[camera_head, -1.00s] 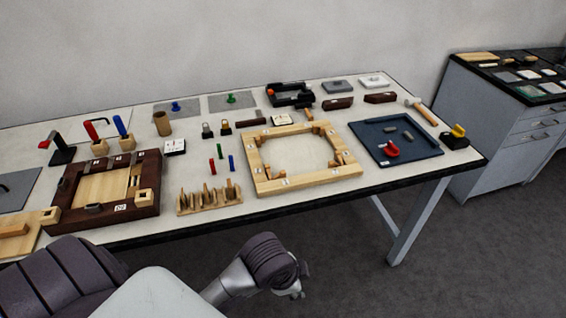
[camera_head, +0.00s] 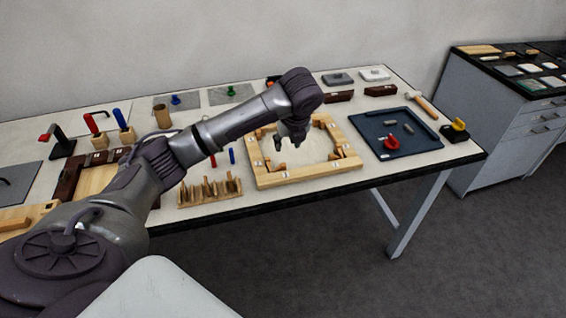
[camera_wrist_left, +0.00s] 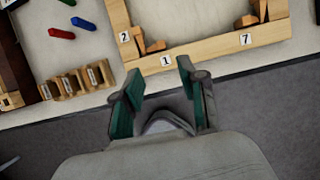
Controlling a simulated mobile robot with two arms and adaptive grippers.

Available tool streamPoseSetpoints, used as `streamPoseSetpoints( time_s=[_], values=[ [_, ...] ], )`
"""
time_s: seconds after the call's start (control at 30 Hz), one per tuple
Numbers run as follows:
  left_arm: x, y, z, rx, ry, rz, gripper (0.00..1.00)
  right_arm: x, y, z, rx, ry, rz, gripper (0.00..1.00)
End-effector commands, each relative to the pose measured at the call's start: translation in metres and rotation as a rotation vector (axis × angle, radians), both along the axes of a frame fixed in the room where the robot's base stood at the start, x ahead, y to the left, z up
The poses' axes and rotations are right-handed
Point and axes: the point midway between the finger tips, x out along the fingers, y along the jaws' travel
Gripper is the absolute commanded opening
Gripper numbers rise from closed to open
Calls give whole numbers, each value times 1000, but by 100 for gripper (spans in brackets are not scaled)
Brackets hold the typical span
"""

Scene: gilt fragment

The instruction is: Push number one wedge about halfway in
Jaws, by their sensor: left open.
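A pale wooden frame (camera_head: 310,176) with small wedges in its corners lies on the table. In the left wrist view the frame (camera_wrist_left: 205,50) has labels reading 2, what looks like 1, and 7. A brown wedge (camera_wrist_left: 154,47) sits inside the corner near labels 2 and 1, and another wedge (camera_wrist_left: 246,20) is in the corner near 7. I cannot tell for certain which is wedge number one. My left gripper (camera_head: 289,143) is open and empty above the frame. In the wrist view its fingers (camera_wrist_left: 160,72) point at the labelled rail. My right gripper is out of view.
A wooden rack (camera_head: 209,192) with upright pieces stands left of the frame. A blue tray (camera_head: 410,148) with a red part lies to the right. Red and blue pegs (camera_wrist_left: 72,28) lie near the rack. My left arm hides part of the dark wooden box (camera_head: 70,182).

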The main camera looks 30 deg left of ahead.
Motion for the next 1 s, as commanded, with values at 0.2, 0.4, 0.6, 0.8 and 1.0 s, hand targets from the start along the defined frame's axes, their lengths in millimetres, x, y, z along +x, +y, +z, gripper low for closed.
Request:
streamPoseSetpoints(
  time_s=[0.2,0.4,0.6,0.8,1.0],
  values=[
    [7,10,-33,0,6,2,42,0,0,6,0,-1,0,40],
    [18,23,-73,1,5,3,42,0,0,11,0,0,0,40],
    [27,32,-106,0,1,1,42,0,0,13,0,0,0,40],
    [32,37,-121,0,0,1,42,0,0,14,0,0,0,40],
    [33,38,-124,0,-1,0,42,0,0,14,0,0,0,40]
  ],
)
